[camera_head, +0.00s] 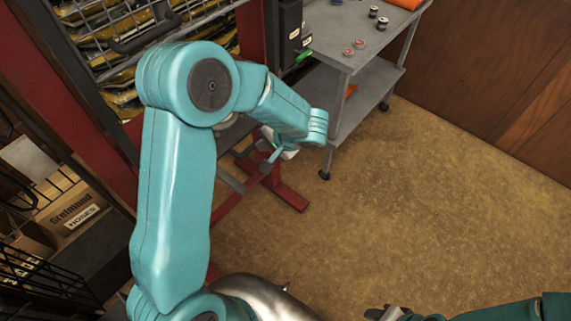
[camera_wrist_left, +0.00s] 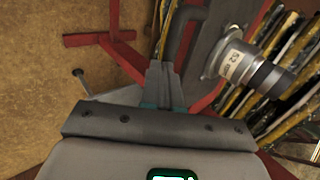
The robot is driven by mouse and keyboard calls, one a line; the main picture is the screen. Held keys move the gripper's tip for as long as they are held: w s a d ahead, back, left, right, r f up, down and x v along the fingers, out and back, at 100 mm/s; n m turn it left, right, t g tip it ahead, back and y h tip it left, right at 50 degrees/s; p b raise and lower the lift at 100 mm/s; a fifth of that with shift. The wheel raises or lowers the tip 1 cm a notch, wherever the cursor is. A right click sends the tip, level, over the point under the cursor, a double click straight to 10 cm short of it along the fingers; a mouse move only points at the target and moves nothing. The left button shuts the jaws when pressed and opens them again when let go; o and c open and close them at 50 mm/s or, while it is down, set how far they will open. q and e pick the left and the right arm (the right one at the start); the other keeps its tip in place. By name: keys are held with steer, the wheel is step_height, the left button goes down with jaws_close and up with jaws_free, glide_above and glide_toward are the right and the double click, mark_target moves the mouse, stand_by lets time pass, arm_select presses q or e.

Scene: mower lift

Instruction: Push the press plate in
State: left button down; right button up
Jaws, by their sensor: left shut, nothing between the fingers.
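My left gripper (camera_head: 273,158) is beside the red lift frame (camera_head: 288,195), low and left of the grey cart, with its arm covering much of the lift in the head view. In the left wrist view its fingers (camera_wrist_left: 160,72) are together and empty. A flat grey piece (camera_wrist_left: 128,95) shows just left of the fingers; I cannot tell whether it is the press plate or whether they touch. A grey cylinder with a white label (camera_wrist_left: 238,66) is to the right of the fingers. My right gripper (camera_head: 388,313) shows only partly at the bottom edge; its jaws are unclear.
A grey two-shelf cart (camera_head: 350,35) with small cans stands at the back. A black box (camera_head: 290,30) is on the red post. Wire racks with yellow items and cardboard boxes (camera_head: 70,215) are at left. The brown floor (camera_head: 440,190) at right is clear.

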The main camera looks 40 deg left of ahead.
mark_target(230, 120)
arm_select(q)
steer(key=a+b, duration=0.1)
steer(key=a, duration=0.2)
steer(key=a+b, duration=0.1)
steer(key=a, duration=0.3)
steer(key=w+a+b, duration=0.1)
steer(key=a, duration=0.3)
steer(key=shift+f+b, duration=0.2)
steer(key=shift+b, duration=0.1)
steer(key=shift+a+r, duration=0.1)
steer(key=shift+a, duration=0.75)
steer(key=shift+r, duration=0.15)
steer(key=shift+a, duration=0.15)
